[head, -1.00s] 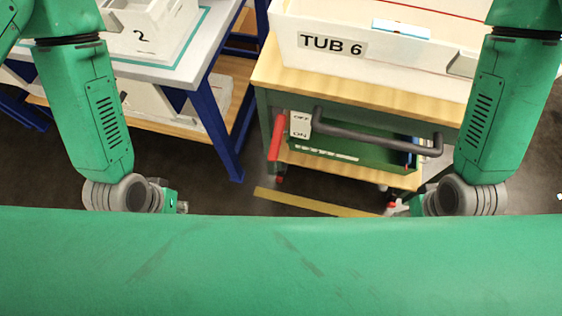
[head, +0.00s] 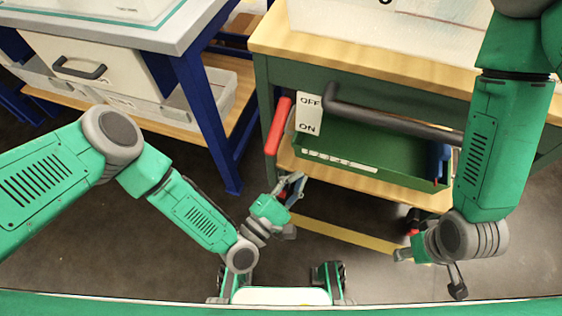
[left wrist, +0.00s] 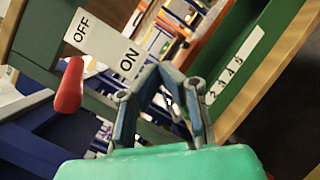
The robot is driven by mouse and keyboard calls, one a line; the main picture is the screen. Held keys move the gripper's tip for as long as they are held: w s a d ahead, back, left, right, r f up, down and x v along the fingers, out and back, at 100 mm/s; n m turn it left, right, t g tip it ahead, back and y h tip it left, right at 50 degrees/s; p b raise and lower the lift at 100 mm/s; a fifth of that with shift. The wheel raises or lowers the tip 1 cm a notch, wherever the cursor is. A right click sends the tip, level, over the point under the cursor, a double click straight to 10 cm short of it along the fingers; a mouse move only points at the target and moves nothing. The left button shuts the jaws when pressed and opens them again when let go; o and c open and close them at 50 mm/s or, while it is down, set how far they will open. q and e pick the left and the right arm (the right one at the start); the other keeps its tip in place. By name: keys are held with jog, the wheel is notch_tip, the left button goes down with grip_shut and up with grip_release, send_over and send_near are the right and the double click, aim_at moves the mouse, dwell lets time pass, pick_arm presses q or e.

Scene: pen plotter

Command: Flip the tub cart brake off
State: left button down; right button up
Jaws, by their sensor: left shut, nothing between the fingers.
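The brake lever has a red handle (head: 278,125) on the left front corner of the green tub cart (head: 385,78). In the left wrist view the red handle (left wrist: 69,85) is at the left, beside the plate (left wrist: 105,48). My left gripper (head: 292,186) is shut and empty, below and slightly right of the handle, apart from it. Its fingers (left wrist: 160,85) show in the wrist view. My right gripper (head: 402,255) is low by the cart's right side; its fingers are unclear.
A dark push bar (head: 395,120) juts from the cart front, above a green bin (head: 370,155) on the lower shelf. A blue-legged table (head: 205,110) with a drawer stands at left. Dark floor lies open between table and cart.

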aim_at(275, 149)
pick_arm(q)
jog(key=shift+a+f+n+t+y+b, duration=2.4)
jog(key=shift+a+n+t+b, duration=1.7)
jog(key=shift+n, duration=2.6)
jog(key=shift+t, duration=0.5)
jog(key=x, duration=0.3)
jog(key=s+r+x, duration=0.1)
jog(key=x, duration=0.3)
jog(key=r+x, duration=0.1)
jog(key=x, duration=0.2)
jog(key=shift+s+d+p, duration=0.2)
jog(key=shift+p, duration=0.15)
jog(key=shift+s+r, duration=0.15)
jog(key=shift+r, duration=0.2)
jog(key=shift+d, duration=0.2)
pick_arm(e)
notch_tip(275, 149, down, 9)
jog(key=a, duration=0.1)
jog(key=shift+r, duration=0.15)
pick_arm(q)
jog(key=shift+a+r, duration=0.1)
pick_arm(e)
jog(key=shift+a+r, duration=0.1)
